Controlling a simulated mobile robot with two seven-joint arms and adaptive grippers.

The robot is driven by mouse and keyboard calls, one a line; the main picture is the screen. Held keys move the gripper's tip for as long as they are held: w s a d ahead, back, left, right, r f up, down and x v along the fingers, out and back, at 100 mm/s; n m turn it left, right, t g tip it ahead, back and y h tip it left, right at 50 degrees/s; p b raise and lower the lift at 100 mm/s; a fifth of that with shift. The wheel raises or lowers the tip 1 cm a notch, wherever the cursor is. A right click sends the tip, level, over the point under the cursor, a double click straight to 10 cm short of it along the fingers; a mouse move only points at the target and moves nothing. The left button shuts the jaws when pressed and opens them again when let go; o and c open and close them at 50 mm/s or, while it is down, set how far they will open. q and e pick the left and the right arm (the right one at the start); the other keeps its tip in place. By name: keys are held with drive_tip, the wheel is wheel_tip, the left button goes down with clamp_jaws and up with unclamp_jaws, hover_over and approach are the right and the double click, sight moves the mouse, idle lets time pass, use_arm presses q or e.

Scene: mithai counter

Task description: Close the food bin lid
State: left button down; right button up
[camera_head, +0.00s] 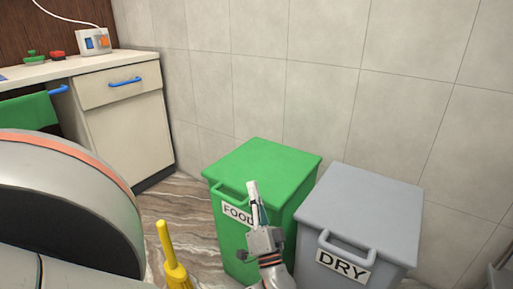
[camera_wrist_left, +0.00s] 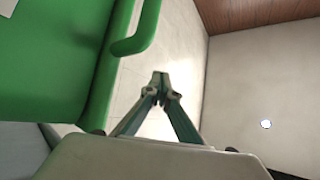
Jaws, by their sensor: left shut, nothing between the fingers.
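The green food bin (camera_head: 232,228) stands on the floor against the tiled wall, with a white "FOOD" label on its front. Its green lid (camera_head: 262,163) lies flat on top, and it looks closed. The lid's handle sticks out at the front edge; it also shows in the left wrist view (camera_wrist_left: 140,32). My left gripper (camera_head: 253,187) is in front of the bin, upright, overlapping the label and handle end. Its fingers are together and empty; they also show in the left wrist view (camera_wrist_left: 160,80). Whether it touches the bin I cannot tell. My right gripper is out of view.
A grey bin (camera_head: 405,247) marked "DRY" stands close on the right, its lid (camera_head: 372,200) down. A yellow object (camera_head: 171,256) stands left of the food bin. A cabinet (camera_head: 128,130) with blue handles is at the back left. Marbled floor shows between them.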

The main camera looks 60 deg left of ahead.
use_arm(q)
wheel_tip(320, 180, down, 7)
drive_tip(key=shift+s+f, duration=0.15)
drive_tip(key=shift+s, duration=0.05)
